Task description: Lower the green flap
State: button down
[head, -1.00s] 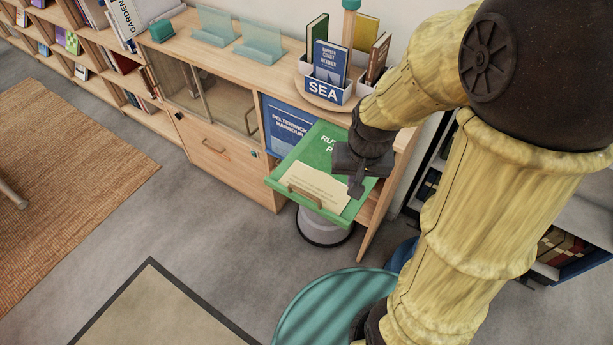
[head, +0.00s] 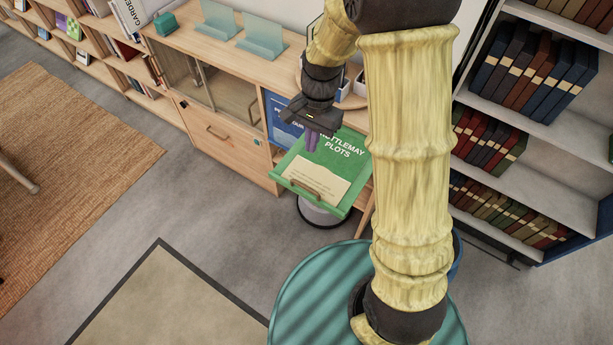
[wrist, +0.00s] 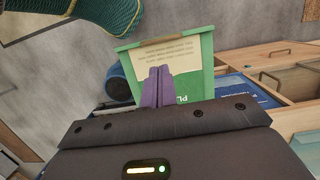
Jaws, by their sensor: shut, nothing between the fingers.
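The green flap (head: 342,165) juts out from the front of the wooden cabinet, sloping, with white lettering, a cream panel and a brown bar handle (head: 305,188) near its outer edge. In the wrist view the flap (wrist: 207,70) fills the upper middle. My gripper (head: 312,146) is over the flap's upper left part, near the cabinet, with its purple fingers pointing down. The fingers (wrist: 157,82) are together and empty, in front of the flap in the wrist view. I cannot tell whether they touch it. My arm hides part of the cabinet top.
A blue panel (head: 283,120) is left of the flap on the cabinet front. A grey round bin (head: 322,212) stands below the flap. Glass doors (head: 205,85) and a drawer (head: 215,145) lie left. A bookshelf (head: 535,140) stands right.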

aim_at(305, 186)
jog(key=f+p, duration=0.1)
jog(key=f, duration=0.3)
jog(key=s+a+f+p, duration=0.1)
jog(key=f, duration=0.3)
jog(key=s+f+p, duration=0.1)
jog(key=f, duration=0.3)
jog(key=shift+a+f+p, duration=0.2)
jog(key=shift+f+p, duration=0.15)
jog(key=shift+f, duration=0.05)
jog(key=shift+s+f, duration=0.1)
jog(key=shift+f, duration=0.05)
jog(key=shift+f, duration=0.1)
